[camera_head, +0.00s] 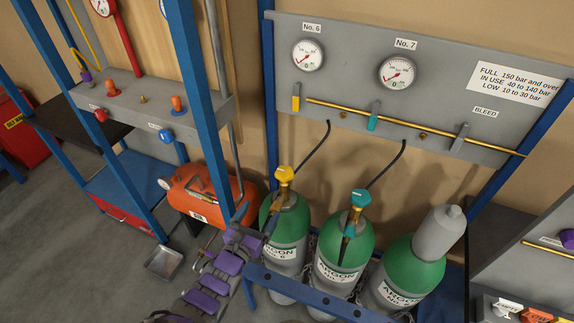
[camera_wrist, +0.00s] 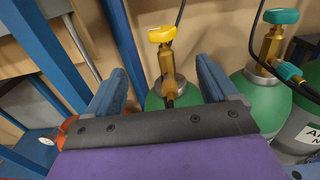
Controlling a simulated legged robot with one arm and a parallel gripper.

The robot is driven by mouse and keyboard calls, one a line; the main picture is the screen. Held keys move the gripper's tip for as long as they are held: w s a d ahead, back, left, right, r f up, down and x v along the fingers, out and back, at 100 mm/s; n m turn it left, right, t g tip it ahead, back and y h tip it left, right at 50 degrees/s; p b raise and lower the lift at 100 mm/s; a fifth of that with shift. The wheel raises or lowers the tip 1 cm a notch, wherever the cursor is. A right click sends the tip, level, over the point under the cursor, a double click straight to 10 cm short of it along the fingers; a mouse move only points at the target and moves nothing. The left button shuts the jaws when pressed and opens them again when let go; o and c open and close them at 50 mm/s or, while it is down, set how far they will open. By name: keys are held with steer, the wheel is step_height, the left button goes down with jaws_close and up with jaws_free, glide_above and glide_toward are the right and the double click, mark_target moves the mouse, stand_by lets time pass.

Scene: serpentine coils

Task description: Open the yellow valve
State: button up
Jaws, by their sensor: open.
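The yellow valve (camera_head: 285,173) is a handwheel on a brass stem atop the left green argon cylinder (camera_head: 286,222). In the wrist view the yellow handwheel (camera_wrist: 161,35) stands upright ahead, with its brass stem between and beyond my fingers. My gripper (camera_wrist: 163,82) is open and empty, one blue finger on each side. It points at the stem, with the handwheel apart from both fingers. In the head view my purple arm reaches up from below to just left of that cylinder. A yellow lever (camera_head: 296,103) also hangs on the panel above.
A second cylinder with a teal handwheel (camera_head: 359,198) stands close on the right, then a capped cylinder (camera_head: 436,235). A blue rail (camera_head: 310,292) crosses in front. Black hoses rise to the grey gauge panel (camera_head: 345,85). A blue post (camera_head: 205,110) and orange tank (camera_head: 190,194) are left.

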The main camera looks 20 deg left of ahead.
mark_target(288, 166)
steer(key=w+b, duration=0.1)
steer(key=w, duration=0.4)
steer(key=w+d+b, duration=0.1)
steer(key=w, duration=0.5)
steer(key=w+b, duration=0.1)
steer(key=w, duration=0.5)
steer(key=shift+w+d, duration=0.1)
steer(key=shift+d, duration=0.2)
steer(key=c, duration=1)
steer(key=shift+o, duration=0.2)
